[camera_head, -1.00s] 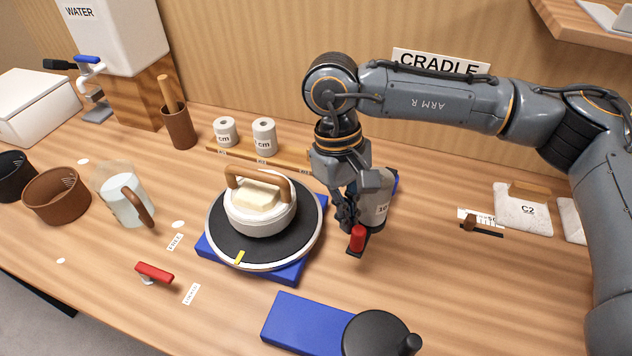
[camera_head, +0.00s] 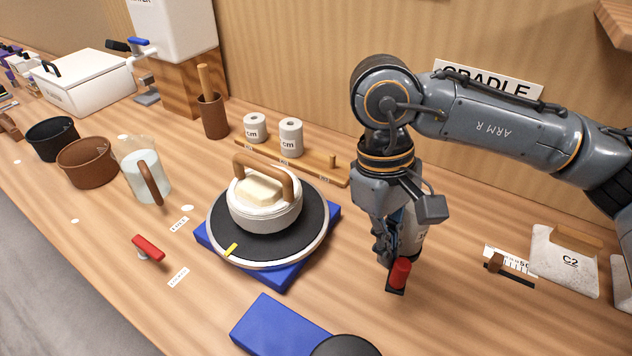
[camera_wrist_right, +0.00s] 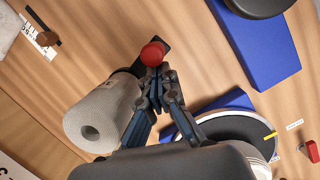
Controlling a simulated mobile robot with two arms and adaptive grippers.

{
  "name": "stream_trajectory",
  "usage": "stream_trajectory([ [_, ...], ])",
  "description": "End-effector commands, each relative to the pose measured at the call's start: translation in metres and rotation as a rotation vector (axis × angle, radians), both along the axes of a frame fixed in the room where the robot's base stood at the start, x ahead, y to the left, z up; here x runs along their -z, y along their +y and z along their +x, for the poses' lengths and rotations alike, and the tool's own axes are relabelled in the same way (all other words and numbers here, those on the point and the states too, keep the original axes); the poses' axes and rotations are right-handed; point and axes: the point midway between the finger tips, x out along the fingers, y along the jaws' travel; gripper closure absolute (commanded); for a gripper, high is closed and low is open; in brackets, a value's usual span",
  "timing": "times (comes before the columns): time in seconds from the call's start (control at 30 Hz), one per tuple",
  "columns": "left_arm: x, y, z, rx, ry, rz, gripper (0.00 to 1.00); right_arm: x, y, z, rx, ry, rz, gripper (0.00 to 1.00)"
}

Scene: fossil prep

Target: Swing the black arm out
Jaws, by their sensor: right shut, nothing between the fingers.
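The black arm (camera_head: 394,289) is a short dark bar with an upright red knob (camera_head: 400,273) on it. It lies in front of a grey-white cylinder (camera_head: 413,235) that is partly hidden behind my gripper. My right gripper (camera_head: 384,255) points down, shut and empty, right beside the red knob. In the right wrist view the shut fingertips (camera_wrist_right: 158,72) are close against the red knob (camera_wrist_right: 153,53), and the black arm (camera_wrist_right: 165,45) shows just past it. I cannot tell whether the fingers touch the knob. My left gripper is not in view.
A round black turntable (camera_head: 315,228) on a blue base, bearing a white handled pot (camera_head: 262,208), stands left of the gripper. A blue block (camera_head: 275,330) lies in front. A C2 bag (camera_head: 565,265) and a small slider (camera_head: 510,275) are at right. The wood between is clear.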

Motion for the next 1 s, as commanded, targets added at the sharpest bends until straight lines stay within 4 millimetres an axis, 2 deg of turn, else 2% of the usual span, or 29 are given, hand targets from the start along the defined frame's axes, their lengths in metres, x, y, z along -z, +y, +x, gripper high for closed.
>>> stream_trajectory([
  [0.67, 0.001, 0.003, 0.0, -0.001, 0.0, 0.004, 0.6, -0.003, -0.003, -0.001, -0.001, 0.007, -0.01, 1.0],
  [0.77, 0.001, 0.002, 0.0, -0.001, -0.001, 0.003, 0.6, -0.015, 0.0, 0.001, 0.0, 0.007, -0.009, 1.0],
  [1.0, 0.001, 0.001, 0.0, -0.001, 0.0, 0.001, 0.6, -0.065, 0.01, 0.014, 0.002, -0.002, -0.007, 1.0],
])
